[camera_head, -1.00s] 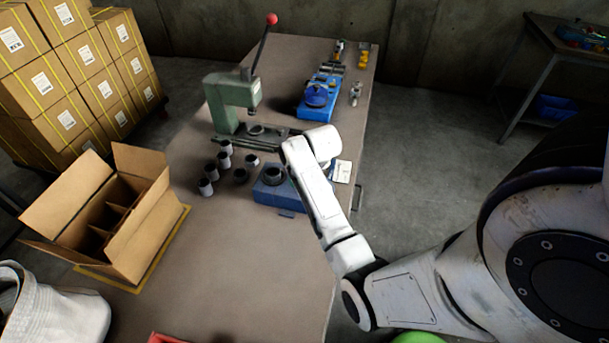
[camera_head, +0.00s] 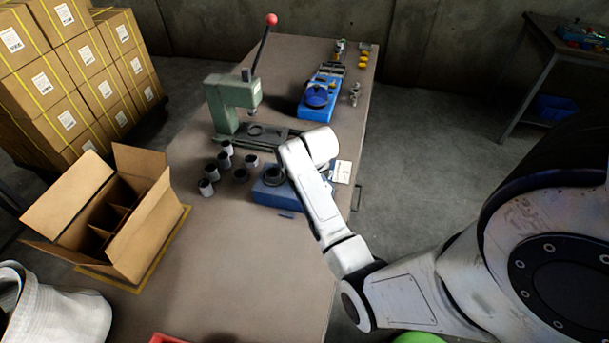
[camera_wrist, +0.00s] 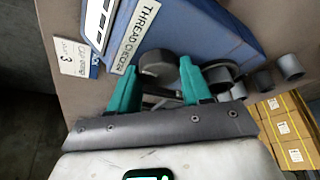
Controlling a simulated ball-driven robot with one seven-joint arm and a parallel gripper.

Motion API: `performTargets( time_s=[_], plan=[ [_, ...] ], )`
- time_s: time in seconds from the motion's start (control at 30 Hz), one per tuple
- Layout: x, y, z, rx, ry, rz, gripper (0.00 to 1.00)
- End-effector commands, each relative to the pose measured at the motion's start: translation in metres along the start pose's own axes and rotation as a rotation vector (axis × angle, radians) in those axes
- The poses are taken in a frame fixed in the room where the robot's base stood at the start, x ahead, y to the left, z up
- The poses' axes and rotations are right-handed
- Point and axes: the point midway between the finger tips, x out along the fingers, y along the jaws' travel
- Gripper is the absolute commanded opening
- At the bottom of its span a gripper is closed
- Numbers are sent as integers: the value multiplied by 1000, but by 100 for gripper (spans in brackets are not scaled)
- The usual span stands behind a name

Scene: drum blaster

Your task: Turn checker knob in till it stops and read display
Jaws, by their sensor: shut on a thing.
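The blue thread checker (camera_head: 268,197) sits on the bench, partly behind my arm in the head view. In the wrist view its blue body (camera_wrist: 185,32) carries a "THREAD CHECKER" label, and a white-framed panel (camera_wrist: 97,22) is cut off by the top edge; I can read no value on it. My gripper (camera_wrist: 158,82) has teal fingers on either side of the dark grey round knob (camera_wrist: 158,66) and is shut on it. The gripper is hidden behind my arm in the head view.
Several grey cylindrical parts (camera_head: 206,187) stand left of the checker. A green lever press (camera_head: 235,100) and a blue fixture (camera_head: 318,97) are farther back. A white card (camera_head: 341,172) lies right of the checker.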

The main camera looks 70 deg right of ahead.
Motion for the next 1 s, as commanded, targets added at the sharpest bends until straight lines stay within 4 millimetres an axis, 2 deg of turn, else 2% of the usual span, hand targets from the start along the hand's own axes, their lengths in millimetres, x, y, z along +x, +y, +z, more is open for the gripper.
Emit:
performTargets(
  time_s=[1.0],
  plan=[
    [3, -7, -3, 849, 2, 351, 18]
  ],
)
